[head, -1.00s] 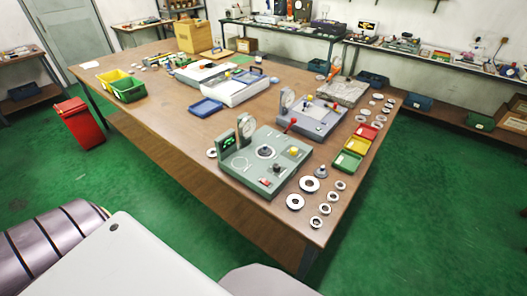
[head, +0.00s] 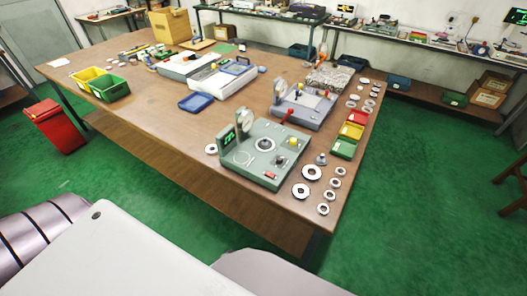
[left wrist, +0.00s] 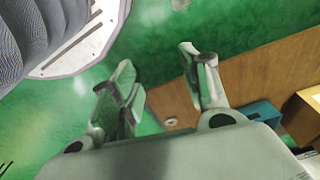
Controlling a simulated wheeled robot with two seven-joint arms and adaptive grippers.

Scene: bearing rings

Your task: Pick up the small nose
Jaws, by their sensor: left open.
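A small grey knob-like piece (head: 321,159), which looks like the small nose, stands on the brown table (head: 180,130) near its right front corner, among bearing rings. A dark conical piece (head: 265,144) sits on top of the green test device (head: 245,165); I cannot tell if it is also a nose. My left gripper (left wrist: 162,85) is open and empty in the left wrist view, with green floor and a brown wooden surface behind it. It does not show in the head view. My right gripper is not in view.
Metal rings (head: 312,172) lie along the table's right edge, with red (head: 352,130), yellow and green trays beside them. A grey device (head: 300,108) stands behind the green one. A red bin (head: 56,126) stands on the floor at left.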

